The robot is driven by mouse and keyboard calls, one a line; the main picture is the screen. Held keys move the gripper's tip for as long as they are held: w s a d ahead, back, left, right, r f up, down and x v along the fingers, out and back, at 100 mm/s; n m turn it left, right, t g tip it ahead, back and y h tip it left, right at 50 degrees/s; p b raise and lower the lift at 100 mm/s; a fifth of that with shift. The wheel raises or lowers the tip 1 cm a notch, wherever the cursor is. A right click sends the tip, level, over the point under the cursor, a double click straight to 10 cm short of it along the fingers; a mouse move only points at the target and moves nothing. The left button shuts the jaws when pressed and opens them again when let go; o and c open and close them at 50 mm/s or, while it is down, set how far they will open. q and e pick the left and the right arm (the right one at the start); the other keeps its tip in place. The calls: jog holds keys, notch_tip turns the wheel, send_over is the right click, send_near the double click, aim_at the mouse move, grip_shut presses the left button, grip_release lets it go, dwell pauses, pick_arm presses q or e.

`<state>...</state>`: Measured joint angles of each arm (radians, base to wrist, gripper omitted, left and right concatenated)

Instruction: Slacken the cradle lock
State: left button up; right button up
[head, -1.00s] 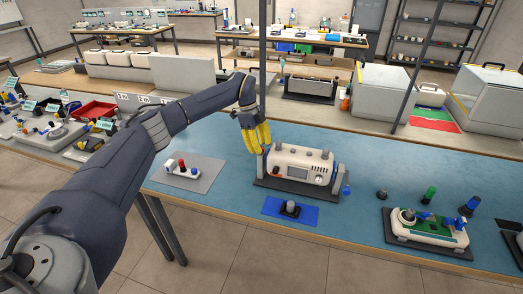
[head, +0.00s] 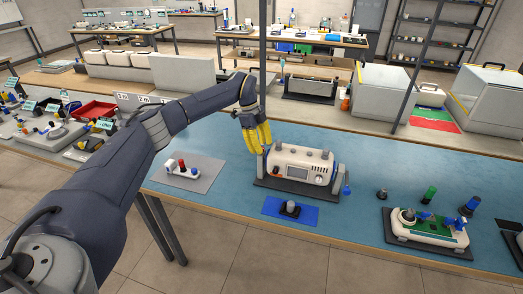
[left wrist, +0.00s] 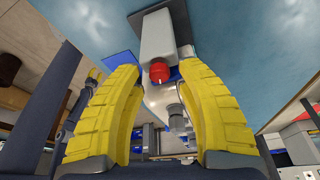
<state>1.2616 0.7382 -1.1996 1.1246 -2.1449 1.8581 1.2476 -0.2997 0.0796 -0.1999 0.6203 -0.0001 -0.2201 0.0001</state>
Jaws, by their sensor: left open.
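A white monitor (head: 300,164) with a small screen sits on a dark cradle base (head: 297,191) with grey side posts. A blue knob (head: 346,190) is at the right post. My left gripper (head: 258,150) has yellow fingers pointing down at the monitor's left end. Whether a finger touches anything cannot be told. The fingers hide the left post's upper part in the head view.
A blue mat (head: 272,209) with a dark-based grey knob (head: 291,208) lies in front. A grey mat (head: 206,176) with small parts is to the left. A white unit with a green board (head: 432,226) and loose knobs are to the right. The blue table (head: 220,213) is otherwise fairly clear.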

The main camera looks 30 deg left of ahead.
pick_arm(q)
jog(key=shift+r, duration=0.65)
jog(key=shift+f, duration=0.1)
jog(key=shift+f, duration=1.15)
grip_shut()
